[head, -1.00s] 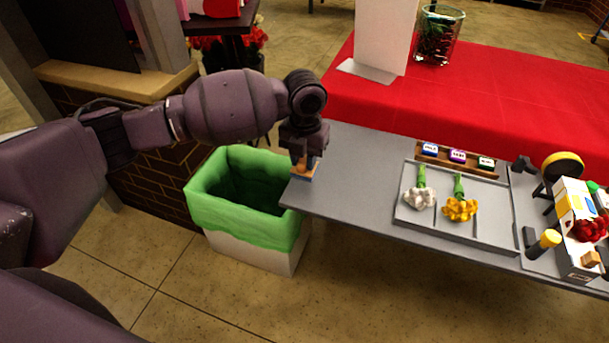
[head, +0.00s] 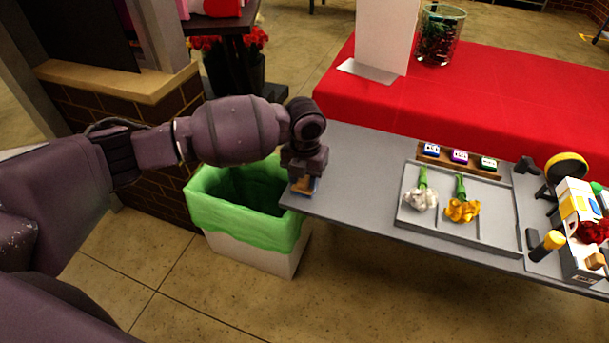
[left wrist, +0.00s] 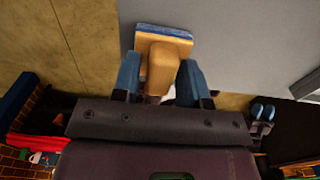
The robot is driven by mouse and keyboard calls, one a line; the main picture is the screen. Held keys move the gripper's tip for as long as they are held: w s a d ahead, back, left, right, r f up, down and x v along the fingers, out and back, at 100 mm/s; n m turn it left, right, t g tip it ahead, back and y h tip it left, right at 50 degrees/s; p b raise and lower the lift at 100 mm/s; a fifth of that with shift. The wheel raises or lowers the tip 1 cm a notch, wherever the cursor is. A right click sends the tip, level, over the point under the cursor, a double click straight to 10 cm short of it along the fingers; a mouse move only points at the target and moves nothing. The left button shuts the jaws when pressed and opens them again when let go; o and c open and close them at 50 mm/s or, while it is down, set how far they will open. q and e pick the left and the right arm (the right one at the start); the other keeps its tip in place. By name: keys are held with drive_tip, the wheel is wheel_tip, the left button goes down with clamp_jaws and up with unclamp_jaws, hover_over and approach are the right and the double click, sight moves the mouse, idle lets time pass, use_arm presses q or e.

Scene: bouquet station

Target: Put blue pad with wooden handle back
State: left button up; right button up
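The blue pad with the wooden handle (left wrist: 163,72) shows in the left wrist view, its tan block backed by a blue layer. In the head view the pad (head: 304,189) is at the left end of the grey table, by its front corner above the bin. My left gripper (head: 302,180) points down with its blue fingers on both sides of the handle, and it is shut on it. The fingers also show in the left wrist view (left wrist: 160,82). The contact under the pad is partly hidden.
A bin with a green liner (head: 215,208) stands beside the table's left end. A grey tray (head: 486,229) with a white and a yellow flower lies on the grey table (head: 363,180). A white box (head: 574,264) and a yellow-capped tool (head: 551,241) are at right.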

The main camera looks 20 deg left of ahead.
use_arm(q)
drive_tip(key=shift+o, duration=0.7)
wheel_tip(320, 180, up, 12)
drive_tip(key=p, duration=0.1)
drive_tip(key=shift+r, duration=0.2)
